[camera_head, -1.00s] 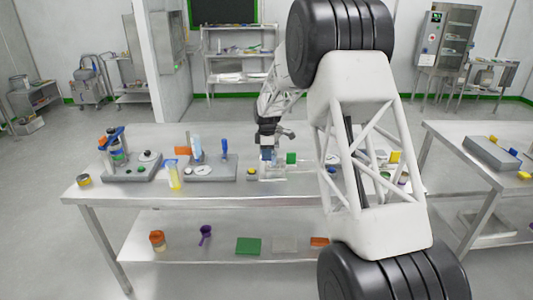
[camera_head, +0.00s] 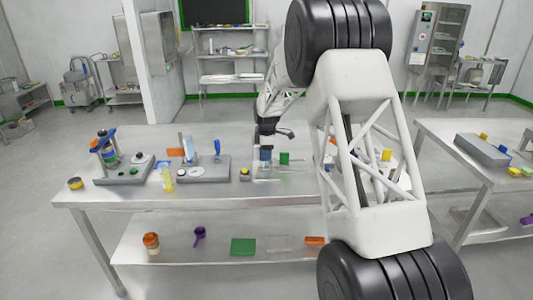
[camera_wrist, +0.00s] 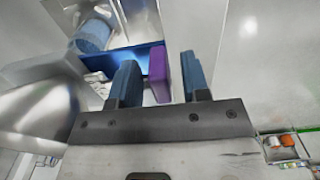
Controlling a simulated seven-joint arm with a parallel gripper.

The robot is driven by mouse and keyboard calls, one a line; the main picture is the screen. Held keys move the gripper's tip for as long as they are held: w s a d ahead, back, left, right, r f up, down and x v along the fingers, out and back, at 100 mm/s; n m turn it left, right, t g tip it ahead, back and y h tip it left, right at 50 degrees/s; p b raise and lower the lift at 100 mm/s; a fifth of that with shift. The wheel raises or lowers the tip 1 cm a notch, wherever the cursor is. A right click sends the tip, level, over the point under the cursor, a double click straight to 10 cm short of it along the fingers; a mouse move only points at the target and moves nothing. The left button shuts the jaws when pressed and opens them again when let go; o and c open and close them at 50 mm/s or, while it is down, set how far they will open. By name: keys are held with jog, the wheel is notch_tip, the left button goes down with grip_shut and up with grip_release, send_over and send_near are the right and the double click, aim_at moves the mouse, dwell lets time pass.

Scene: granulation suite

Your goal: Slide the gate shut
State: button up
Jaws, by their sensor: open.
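In the wrist view a purple upright tab (camera_wrist: 159,74) stands at the end of a dark blue plate (camera_wrist: 127,61); these look like the handle and the slide of the gate. My gripper (camera_wrist: 160,82) is open, with one blue finger on each side of the tab. A narrow gap shows on both sides, so the fingers are not visibly closed on it. In the head view my gripper (camera_head: 265,152) is small and low over a clear and metallic fixture (camera_head: 262,174) on the table. The purple tab cannot be made out there.
A green block (camera_head: 284,158) stands just right of my gripper. A yellow-black button (camera_head: 244,174) sits near the fixture. My arm hides the table's right side.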

jog(key=shift+r, duration=0.1)
notch_tip(320, 180, up, 7)
jog(key=shift+r, duration=0.25)
dwell(0.3)
jog(key=shift+r, duration=0.1)
jog(key=shift+s+d+r, duration=0.1)
jog(key=shift+s+r, duration=0.05)
jog(key=shift+s, duration=0.05)
jog(key=s+d+r+m, duration=0.3)
jog(key=s+r, duration=0.2)
jog(key=s, duration=0.5)
jog(key=s+d+r+m+t, duration=0.1)
jog(key=s+d+r+m, duration=0.3)
jog(key=s, duration=0.6)
jog(key=s+d+r+m, duration=0.1)
jog(key=s+r+m, duration=0.1)
jog(key=s+r, duration=0.65)
jog(key=s+d+f+m, duration=0.1)
jog(key=s+f+m, duration=0.1)
jog(key=s, duration=1)
jog(key=s+d+f+m+t, duration=0.1)
jog(key=s+m, duration=0.3)
jog(key=s, duration=0.7)
jog(key=s+d+f+m, duration=0.2)
jog(key=s+f+m, duration=0.1)
jog(key=s, duration=0.9)
jog(key=shift+s+d+f+t, duration=0.15)
jog(key=shift+s+f+t, duration=0.15)
jog(key=shift+f, duration=0.15)
